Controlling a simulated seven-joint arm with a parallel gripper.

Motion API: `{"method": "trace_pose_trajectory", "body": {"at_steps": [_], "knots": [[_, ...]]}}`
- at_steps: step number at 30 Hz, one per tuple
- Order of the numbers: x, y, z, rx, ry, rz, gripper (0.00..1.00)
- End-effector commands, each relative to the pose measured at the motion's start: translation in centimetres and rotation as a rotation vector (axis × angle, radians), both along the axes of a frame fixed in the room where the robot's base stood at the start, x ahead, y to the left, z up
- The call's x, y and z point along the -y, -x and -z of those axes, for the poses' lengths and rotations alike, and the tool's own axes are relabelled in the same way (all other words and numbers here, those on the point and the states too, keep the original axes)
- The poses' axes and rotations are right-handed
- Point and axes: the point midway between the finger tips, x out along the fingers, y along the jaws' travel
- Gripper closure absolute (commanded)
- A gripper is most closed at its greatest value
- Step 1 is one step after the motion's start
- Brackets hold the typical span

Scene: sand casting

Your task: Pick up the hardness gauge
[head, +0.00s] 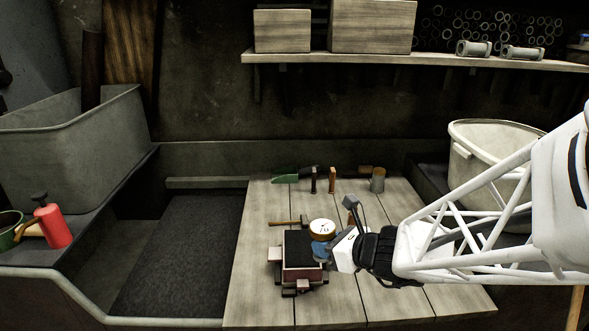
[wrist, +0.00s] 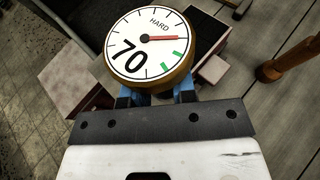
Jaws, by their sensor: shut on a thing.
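The hardness gauge (head: 322,228) is a round dial with a white face and a brass-coloured rim. In the wrist view the gauge (wrist: 152,42) shows "HARD", the number 70, a red needle and green marks. My gripper (head: 322,250) reaches in from the right, and its blue fingers are shut on the gauge. In the wrist view the fingers of my gripper (wrist: 160,95) sit at the lower sides of the dial. The gauge's underside is hidden, so I cannot tell whether it touches the box below.
A dark-filled moulding box (head: 299,252) stands on the wooden bench (head: 252,300) just beside the gauge. A small mallet (head: 288,223) lies behind it. Several tools, including a green trowel (head: 286,178), stand along the bench's back. A pale bin (head: 470,160) is at the right.

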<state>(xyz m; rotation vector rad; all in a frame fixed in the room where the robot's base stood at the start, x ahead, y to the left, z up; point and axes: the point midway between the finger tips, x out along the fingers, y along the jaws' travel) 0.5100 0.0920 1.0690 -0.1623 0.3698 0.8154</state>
Motion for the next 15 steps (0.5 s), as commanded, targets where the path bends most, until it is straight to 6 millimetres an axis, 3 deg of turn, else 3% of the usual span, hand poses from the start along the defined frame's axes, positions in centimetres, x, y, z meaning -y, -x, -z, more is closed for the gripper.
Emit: {"method": "trace_pose_trajectory", "body": {"at_steps": [6, 15], "knots": [[0.3, 1.8, -0.2, 0.002, 0.001, -0.001, 1.0], [0.5, 2.7, -0.3, 0.001, -0.001, 0.0, 1.0]]}}
